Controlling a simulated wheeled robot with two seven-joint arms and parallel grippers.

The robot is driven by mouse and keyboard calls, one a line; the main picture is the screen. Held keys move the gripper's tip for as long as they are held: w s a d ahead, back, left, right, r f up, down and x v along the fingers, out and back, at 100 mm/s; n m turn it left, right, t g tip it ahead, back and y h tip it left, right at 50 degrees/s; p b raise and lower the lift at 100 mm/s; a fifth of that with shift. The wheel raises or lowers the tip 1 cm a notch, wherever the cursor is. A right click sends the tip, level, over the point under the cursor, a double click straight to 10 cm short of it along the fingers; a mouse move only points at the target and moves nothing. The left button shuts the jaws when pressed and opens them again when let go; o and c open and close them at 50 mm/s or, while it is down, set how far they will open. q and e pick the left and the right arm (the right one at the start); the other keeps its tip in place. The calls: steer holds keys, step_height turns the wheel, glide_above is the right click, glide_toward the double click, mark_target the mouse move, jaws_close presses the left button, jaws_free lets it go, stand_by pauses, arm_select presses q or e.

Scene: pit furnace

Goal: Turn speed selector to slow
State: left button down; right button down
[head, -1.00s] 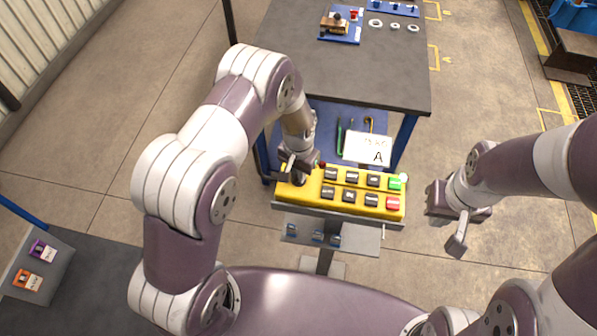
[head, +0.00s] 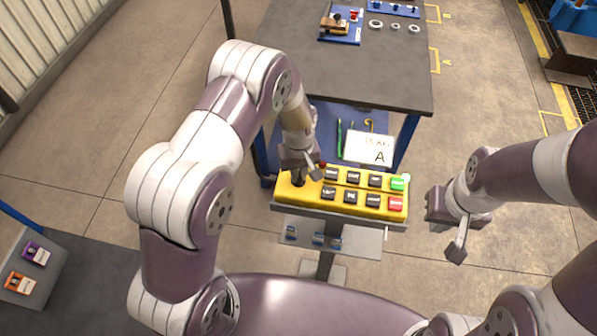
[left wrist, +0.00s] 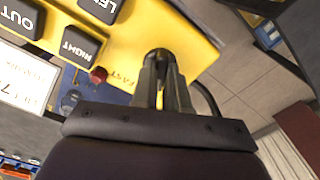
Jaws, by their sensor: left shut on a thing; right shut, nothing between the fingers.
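The yellow control panel (head: 350,204) stands in front of me with two rows of dark push buttons, plus a green and a red one at its right end. My left gripper (head: 299,172) is over the panel's left end. In the left wrist view its fingers (left wrist: 162,80) are shut on the dark speed selector (left wrist: 157,57), which they mostly hide.
A dark workbench (head: 355,75) with blue trays stands behind the panel. A white card marked "A" (head: 369,148) is just behind the panel. A shelf with small blue parts (head: 318,238) is below it.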

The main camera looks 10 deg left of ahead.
arm_select(q)
steer(key=shift+w+n, duration=0.1)
steer(key=shift+n, duration=0.4)
steer(key=c, duration=1.1)
jaws_free()
steer(key=shift+c, duration=0.2)
step_height(320, 180, up, 13)
steer(key=b, duration=0.3)
steer(key=shift+f, duration=0.1)
